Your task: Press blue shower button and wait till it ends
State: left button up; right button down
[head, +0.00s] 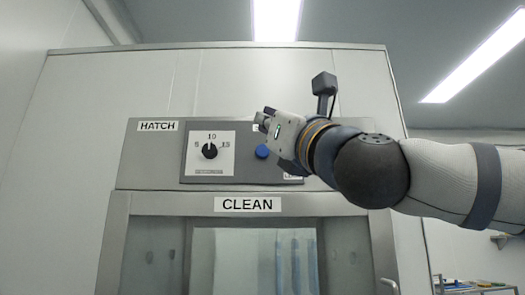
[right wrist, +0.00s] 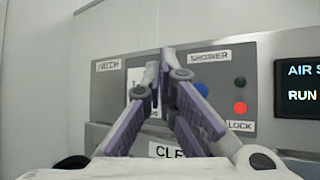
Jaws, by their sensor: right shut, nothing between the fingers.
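The blue shower button (head: 262,151) is on the grey control panel above the CLEAN door sign, just left of and below my right gripper (head: 266,118) in the head view. In the right wrist view the blue button (right wrist: 201,89) sits under the SHOWER label, partly behind a finger. My right gripper (right wrist: 165,55) is shut and empty, its fingertips pointing at the panel left of the button. I cannot tell whether they touch the panel. My left gripper is not in view.
A black timer knob (head: 210,150) is left of the button. In the right wrist view, a red button (right wrist: 240,108) with a LOCK label and a dark display (right wrist: 298,88) reading "AIR S" and "RUN" are at the right. A glass door (head: 252,262) is below.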

aim_at(262, 151)
jog(key=shift+w, duration=0.1)
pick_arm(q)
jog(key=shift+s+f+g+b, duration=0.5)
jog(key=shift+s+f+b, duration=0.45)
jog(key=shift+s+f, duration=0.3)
pick_arm(e)
jog(key=w, duration=0.8)
jog(key=shift+w, duration=0.35)
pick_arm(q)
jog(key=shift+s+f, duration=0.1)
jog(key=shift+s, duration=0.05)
pick_arm(e)
jog(key=shift+w, duration=0.4)
